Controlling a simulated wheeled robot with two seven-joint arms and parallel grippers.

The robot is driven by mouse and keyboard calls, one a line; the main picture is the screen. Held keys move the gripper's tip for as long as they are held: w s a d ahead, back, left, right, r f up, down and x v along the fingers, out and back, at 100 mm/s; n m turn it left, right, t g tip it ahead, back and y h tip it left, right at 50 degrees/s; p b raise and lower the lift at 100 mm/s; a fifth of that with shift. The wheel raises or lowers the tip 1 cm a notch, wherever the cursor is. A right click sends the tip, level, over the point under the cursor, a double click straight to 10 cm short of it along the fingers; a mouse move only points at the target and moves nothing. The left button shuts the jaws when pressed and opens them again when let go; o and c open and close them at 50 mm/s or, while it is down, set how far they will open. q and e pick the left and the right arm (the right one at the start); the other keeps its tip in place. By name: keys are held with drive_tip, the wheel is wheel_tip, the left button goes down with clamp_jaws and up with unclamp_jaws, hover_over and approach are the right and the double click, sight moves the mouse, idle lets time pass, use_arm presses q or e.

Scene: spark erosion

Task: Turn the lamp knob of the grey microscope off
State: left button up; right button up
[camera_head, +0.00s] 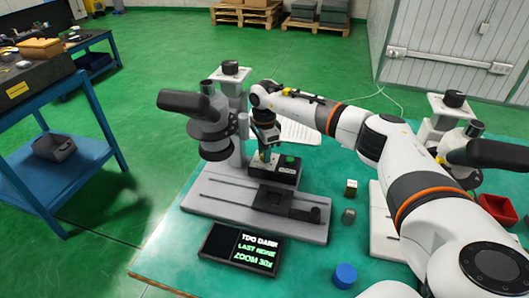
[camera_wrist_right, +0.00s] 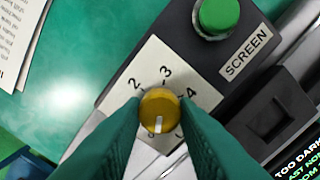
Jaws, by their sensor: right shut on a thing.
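The grey microscope (camera_head: 258,212) stands at the left of the green table, with its black head and eyepiece on a column. The dial plate (camera_wrist_right: 153,68) shows 2, 3 and 4; the lower numbers are partly hidden by my fingers. My right gripper (camera_head: 264,156) reaches down to the box, its green fingers shut on the knob from both sides. My left gripper is not in view.
A green SCREEN button (camera_wrist_right: 219,15) is beside the dial. The display (camera_head: 242,247) in front reads TOO DARK. A second microscope (camera_head: 440,120) stands at the right, partly behind my arm. Paper (camera_head: 300,135) lies behind.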

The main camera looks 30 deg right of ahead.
drive_tip(key=shift+r, duration=0.1)
drive_tip(key=o, duration=1)
wheel_tip(320, 180, up, 12)
drive_tip(key=b, duration=0.1)
idle(0.4)
